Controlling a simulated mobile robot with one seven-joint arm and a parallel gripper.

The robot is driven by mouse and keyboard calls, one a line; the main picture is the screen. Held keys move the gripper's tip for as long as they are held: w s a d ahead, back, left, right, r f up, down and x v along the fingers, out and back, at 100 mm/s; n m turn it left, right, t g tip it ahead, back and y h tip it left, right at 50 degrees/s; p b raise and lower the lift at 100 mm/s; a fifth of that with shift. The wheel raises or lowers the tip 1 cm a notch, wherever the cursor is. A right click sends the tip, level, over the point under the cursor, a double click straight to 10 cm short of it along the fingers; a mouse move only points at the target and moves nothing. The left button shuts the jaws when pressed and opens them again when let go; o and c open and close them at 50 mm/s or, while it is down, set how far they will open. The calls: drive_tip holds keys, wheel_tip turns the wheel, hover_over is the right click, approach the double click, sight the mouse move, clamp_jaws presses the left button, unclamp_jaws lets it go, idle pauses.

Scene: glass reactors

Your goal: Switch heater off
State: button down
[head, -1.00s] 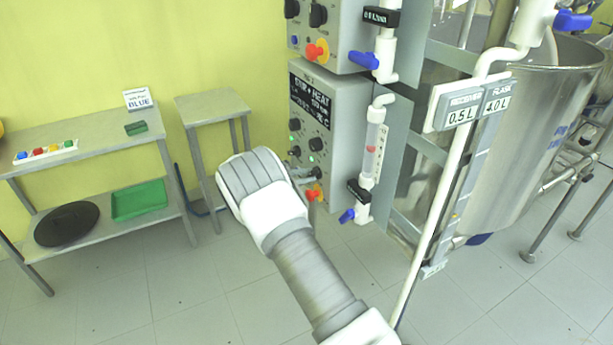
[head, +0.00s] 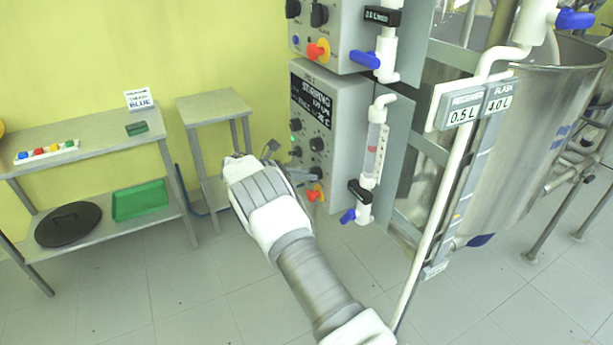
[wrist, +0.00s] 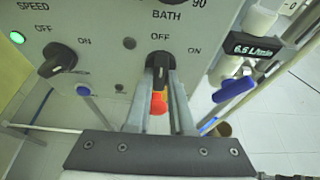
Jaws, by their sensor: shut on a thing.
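The stir and heat control box (head: 328,135) is a grey panel on the reactor frame, and its display reads something like "STIRRING". In the wrist view the black BATH knob (wrist: 161,66) has OFF printed above it and ON to its upper right. Its pale mark looks upright, toward OFF. The small lamp (wrist: 129,43) to its upper left is dark. My gripper (wrist: 162,80) has one finger on each side of this knob and is shut on it. In the head view my gripper (head: 302,175) is at the panel's lower part, its fingertips partly hidden.
A second black knob (wrist: 58,62) sits left, near a lit green lamp (wrist: 17,37). A red stop button (head: 314,196) is just below my gripper. A blue-handled valve (head: 347,215) and flow tube (head: 375,150) stand right. Shelves (head: 80,140) are at the left.

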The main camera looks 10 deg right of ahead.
idle(0.4)
drive_tip(key=c, duration=0.8)
unclamp_jaws()
drive_tip(key=shift+a, duration=0.1)
drive_tip(key=v, duration=1.7)
drive_tip(key=shift+a+r, duration=0.1)
drive_tip(key=shift+a, duration=0.05)
